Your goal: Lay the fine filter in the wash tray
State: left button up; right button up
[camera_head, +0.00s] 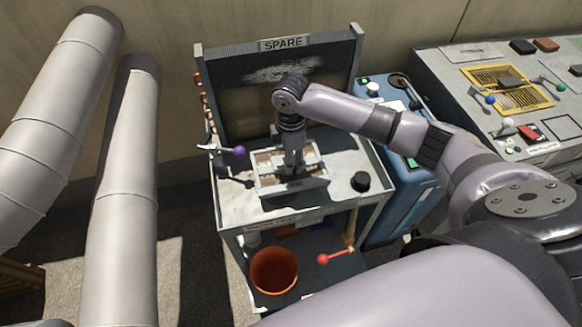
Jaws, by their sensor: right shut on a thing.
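My right gripper (293,166) points down over the grey cart top and is shut at a pale, box-like framed piece (292,197). This piece has light rims, a grey front face and brownish inner panels. The fingers are at its middle and hide part of it. I cannot tell whether it is the fine filter, the wash tray or both together. It appears to be on or just above the cart top. My left gripper is not in view.
The cart (345,163) has a finned back panel marked SPARE (283,43). An orange bucket (274,271) stands below. A control bench (465,118) with yellow-framed grids is right; thick pipes (126,215) stand left.

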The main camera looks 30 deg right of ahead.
notch_tip(320, 180, down, 4)
jog(key=shift+f, duration=0.25)
jog(key=o, duration=1.3)
notch_tip(320, 180, up, 12)
jog(key=shift+r, duration=0.1)
dwell(0.4)
